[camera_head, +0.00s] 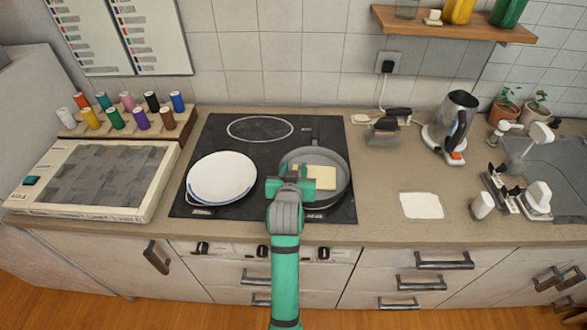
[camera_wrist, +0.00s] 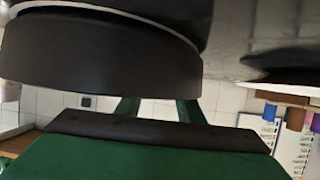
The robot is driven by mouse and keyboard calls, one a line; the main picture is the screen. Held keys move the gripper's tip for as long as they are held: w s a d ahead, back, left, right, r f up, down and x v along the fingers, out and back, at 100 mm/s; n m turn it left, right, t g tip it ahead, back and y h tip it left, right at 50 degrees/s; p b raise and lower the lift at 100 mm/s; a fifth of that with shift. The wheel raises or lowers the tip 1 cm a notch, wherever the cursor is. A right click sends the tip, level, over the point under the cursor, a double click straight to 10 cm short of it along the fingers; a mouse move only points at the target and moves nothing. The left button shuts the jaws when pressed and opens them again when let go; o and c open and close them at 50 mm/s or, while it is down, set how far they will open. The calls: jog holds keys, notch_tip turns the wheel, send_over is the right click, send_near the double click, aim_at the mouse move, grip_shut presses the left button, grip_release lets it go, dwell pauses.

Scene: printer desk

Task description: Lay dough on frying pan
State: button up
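The frying pan (camera_head: 337,163) is grey and round and stands on the right side of the black cooktop. A pale yellow square piece, likely the dough (camera_head: 324,176), shows within the pan's outline. My gripper (camera_head: 297,182) is at the pan's left front part, right beside the pale piece. I cannot tell whether it touches or grips it. In the wrist view, a dark curved wall, likely the pan (camera_wrist: 100,55), fills the upper left and hides my fingertips. The green bases of the fingers show apart below it.
A white plate (camera_head: 221,178) sits on the cooktop (camera_head: 240,143) left of the pan. A white sheet (camera_head: 421,206) lies on the counter to the right. A kettle (camera_head: 455,122) and small white items stand further right. A rack of coloured spools (camera_head: 128,120) is at left.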

jog(key=shift+r, duration=0.2)
jog(key=v, duration=1.1)
jog(key=shift+s+d+r, duration=0.1)
jog(key=shift+s, duration=0.3)
jog(key=shift+s+a, duration=0.15)
jog(key=shift+a, duration=0.2)
jog(key=shift+d, duration=0.4)
